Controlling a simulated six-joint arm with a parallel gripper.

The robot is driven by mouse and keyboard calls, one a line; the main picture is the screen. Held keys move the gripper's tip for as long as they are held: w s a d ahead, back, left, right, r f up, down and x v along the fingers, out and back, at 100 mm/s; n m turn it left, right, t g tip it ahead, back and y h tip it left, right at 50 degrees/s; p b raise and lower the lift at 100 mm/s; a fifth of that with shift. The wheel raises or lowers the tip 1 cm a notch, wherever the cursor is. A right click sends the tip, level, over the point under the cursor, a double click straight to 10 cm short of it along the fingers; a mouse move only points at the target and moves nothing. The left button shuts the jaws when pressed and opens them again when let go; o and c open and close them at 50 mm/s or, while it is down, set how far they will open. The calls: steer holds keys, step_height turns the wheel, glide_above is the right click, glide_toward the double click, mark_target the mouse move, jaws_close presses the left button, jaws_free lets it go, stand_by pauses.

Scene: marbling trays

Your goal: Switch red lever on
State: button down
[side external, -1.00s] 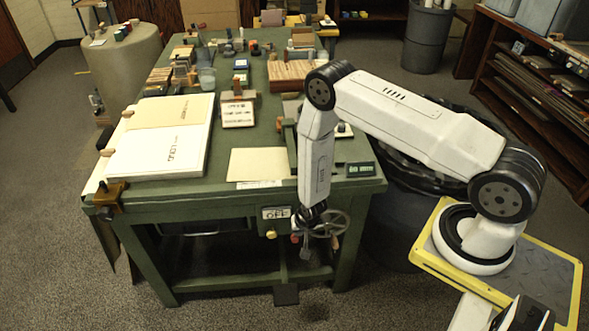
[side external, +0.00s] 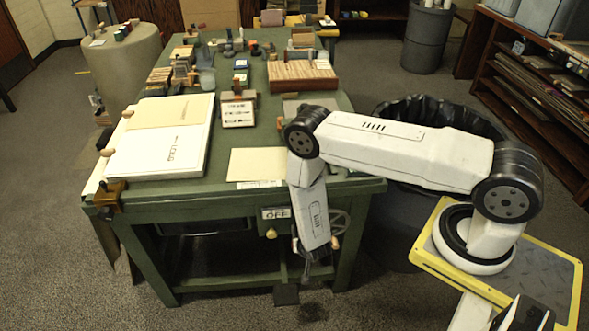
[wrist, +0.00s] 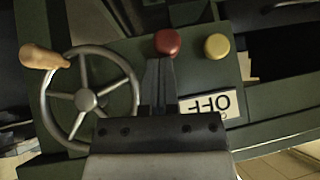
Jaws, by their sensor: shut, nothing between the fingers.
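The red lever's round red knob (wrist: 168,41) shows at the top middle of the wrist view. My gripper (wrist: 160,62) is shut and empty, its fingertips just below the knob in that picture. I cannot tell whether they touch it. A white sign (wrist: 207,106) beside the fingers reads OFF, upside down. In the side view my gripper (side external: 307,272) hangs low in front of the green table's front panel. The sign (side external: 276,213) shows left of my arm there, and the red knob cannot be made out.
A yellow knob (wrist: 216,46) is right of the red one, and it also shows in the side view (side external: 271,233). A spoked handwheel (wrist: 86,100) with a wooden handle is close on the left. The green table (side external: 215,208) carries a white tray (side external: 165,165) and other items.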

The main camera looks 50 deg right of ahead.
steer(key=shift+s+a+f+t+h, duration=0.15)
steer(key=shift+f+t+h, duration=0.9)
steer(key=shift+f, duration=0.75)
steer(key=shift+s, duration=0.1)
steer(key=d+v, duration=0.1)
steer(key=v, duration=1.2)
steer(key=shift+s+r, duration=0.3)
steer(key=shift+r, duration=0.15)
steer(key=shift+d, duration=0.1)
steer(key=shift+w, duration=0.1)
